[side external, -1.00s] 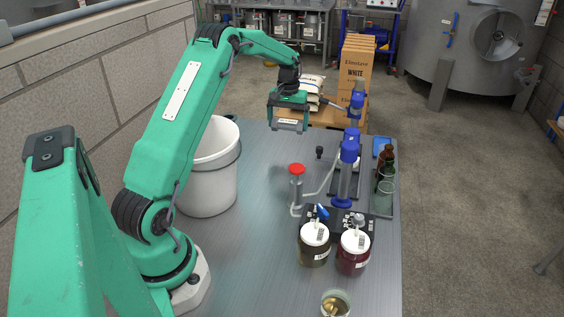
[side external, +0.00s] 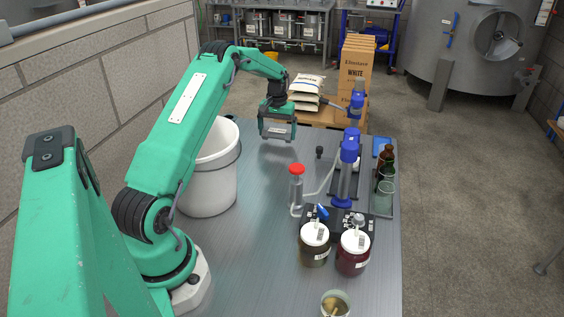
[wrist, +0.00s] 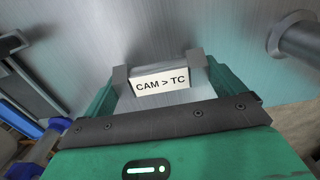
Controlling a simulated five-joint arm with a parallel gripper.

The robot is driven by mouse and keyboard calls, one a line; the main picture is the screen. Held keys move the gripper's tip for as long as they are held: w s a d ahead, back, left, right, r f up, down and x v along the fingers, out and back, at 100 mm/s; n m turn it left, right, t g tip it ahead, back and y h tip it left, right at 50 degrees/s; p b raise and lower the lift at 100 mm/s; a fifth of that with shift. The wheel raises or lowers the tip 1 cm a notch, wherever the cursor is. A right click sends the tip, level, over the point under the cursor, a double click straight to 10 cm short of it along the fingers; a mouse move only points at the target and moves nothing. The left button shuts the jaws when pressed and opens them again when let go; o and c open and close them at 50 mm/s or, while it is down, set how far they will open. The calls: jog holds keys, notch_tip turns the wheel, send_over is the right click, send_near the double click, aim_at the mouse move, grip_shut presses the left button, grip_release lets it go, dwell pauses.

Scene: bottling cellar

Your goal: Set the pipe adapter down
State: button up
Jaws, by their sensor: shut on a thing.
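The pipe adapter (wrist: 162,83) is a pale block with a white label reading "CAM > TC" in the wrist view. My gripper (wrist: 161,70) is shut on it, with one grey finger on each side.
The white bucket (side external: 210,180) stands at the bench's left edge. To the right are a red-topped device (side external: 297,188), a blue-and-grey column (side external: 348,165), bottles (side external: 386,175) and two jars (side external: 314,245). The bench in front of my gripper is clear.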

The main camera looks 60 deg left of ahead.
aim_at(277, 131)
jog(key=shift+f, duration=0.6)
jog(key=shift+f, duration=0.15)
jog(key=o, duration=0.9)
jog(key=shift+c, duration=0.2)
notch_tip(277, 131, up, 12)
